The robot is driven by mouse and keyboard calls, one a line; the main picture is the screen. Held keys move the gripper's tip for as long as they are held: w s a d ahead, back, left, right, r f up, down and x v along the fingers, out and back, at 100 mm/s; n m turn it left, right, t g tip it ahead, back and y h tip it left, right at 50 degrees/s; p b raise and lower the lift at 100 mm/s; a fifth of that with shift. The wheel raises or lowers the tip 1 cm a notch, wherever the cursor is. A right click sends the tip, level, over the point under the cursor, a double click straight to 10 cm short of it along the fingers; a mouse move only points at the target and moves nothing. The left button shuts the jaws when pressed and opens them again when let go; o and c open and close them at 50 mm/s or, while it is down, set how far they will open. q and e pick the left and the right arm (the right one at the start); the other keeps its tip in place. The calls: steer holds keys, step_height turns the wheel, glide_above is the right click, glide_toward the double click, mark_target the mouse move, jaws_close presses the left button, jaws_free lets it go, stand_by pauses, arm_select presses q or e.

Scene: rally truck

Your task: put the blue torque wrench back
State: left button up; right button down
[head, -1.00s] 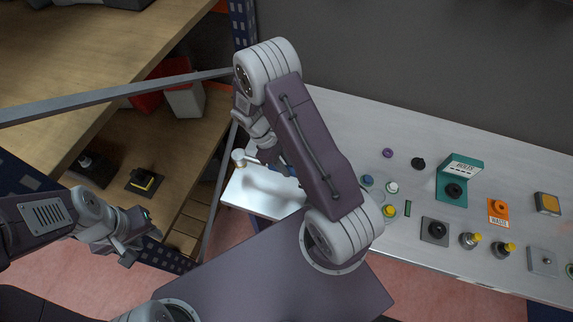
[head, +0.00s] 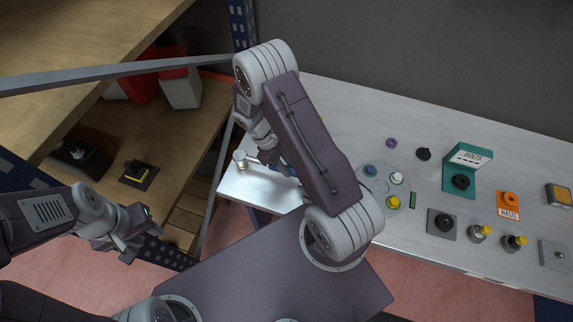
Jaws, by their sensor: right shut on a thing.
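The torque wrench shows a pale round head (head: 240,157) and a bit of blue handle (head: 287,170) beside my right arm. It is over the left end of the grey workbench (head: 330,110). My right gripper (head: 272,158) is shut on the wrench, and its fingers are mostly hidden behind my own forearm. The middle of the wrench is hidden too. I cannot tell whether the wrench touches the bench top. My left gripper (head: 140,247) is open and empty at the lower left, in front of the wooden shelf and apart from the wrench.
On the bench are a teal bolts holder (head: 466,170), an orange waste piece (head: 508,200), a clear round tray with coloured caps (head: 380,188), and several knobs and yellow-topped bottles. A wooden shelf rack (head: 195,120) with a slanting grey bar stands left. Pink floor shows below.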

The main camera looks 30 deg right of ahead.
steer(key=shift+a+f, duration=0.1)
steer(key=shift+f, duration=0.25)
steer(key=c, duration=1)
jaws_free()
steer(key=shift+c, duration=0.2)
steer(key=b+v, duration=0.2)
steer(key=v, duration=0.6)
steer(key=shift+w+a+r, duration=0.1)
steer(key=shift+r, duration=0.05)
steer(key=shift+w+r, duration=0.1)
steer(key=shift+r, duration=0.3)
